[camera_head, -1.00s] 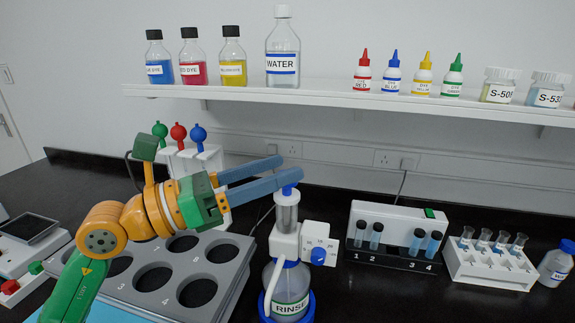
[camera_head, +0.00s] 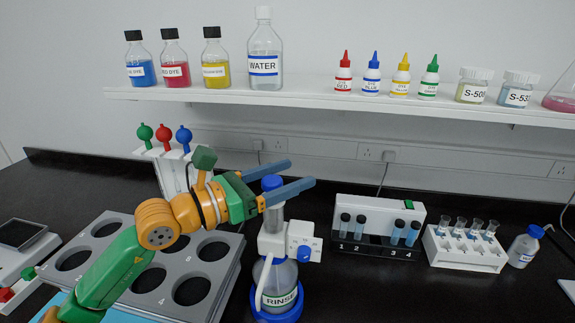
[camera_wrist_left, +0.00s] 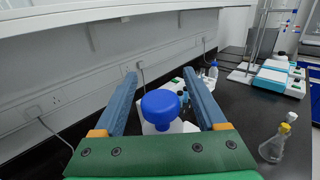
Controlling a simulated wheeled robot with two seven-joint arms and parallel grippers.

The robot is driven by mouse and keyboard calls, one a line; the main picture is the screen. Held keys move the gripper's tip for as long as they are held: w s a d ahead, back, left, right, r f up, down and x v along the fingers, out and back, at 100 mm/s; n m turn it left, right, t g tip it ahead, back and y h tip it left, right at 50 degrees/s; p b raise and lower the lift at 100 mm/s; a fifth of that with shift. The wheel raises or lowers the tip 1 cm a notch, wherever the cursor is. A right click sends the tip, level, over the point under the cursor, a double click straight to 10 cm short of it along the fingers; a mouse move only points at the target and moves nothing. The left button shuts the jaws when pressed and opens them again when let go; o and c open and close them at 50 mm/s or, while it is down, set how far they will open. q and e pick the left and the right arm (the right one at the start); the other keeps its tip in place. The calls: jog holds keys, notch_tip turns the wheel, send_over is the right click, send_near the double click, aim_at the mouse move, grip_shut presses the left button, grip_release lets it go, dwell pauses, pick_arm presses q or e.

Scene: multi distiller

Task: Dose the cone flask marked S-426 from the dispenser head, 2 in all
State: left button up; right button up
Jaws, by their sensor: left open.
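The dispenser is a RINSE bottle (camera_head: 278,290) in a blue base, with a white head (camera_head: 285,240) and a blue knob (camera_head: 272,182) on top. My left gripper (camera_head: 301,173) is open at the height of the knob, its two blue-grey fingers on either side of it. In the left wrist view the knob (camera_wrist_left: 162,106) stands between the spread fingers, with gaps visible at both sides. A cone flask with a yellow top (camera_wrist_left: 274,146) stands on the bench at the right of the wrist view; I can read no mark on it. My right gripper is not in view.
A grey tray with round holes (camera_head: 150,300) lies left of the dispenser. A numbered vial device (camera_head: 378,215) and white tube rack (camera_head: 465,252) stand to the right. Bottles line the shelf (camera_head: 300,97) above. A cone flask with pink liquid (camera_head: 562,102) is cut by the right edge.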

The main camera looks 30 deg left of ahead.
pick_arm(q)
grip_shut()
dwell(1.4)
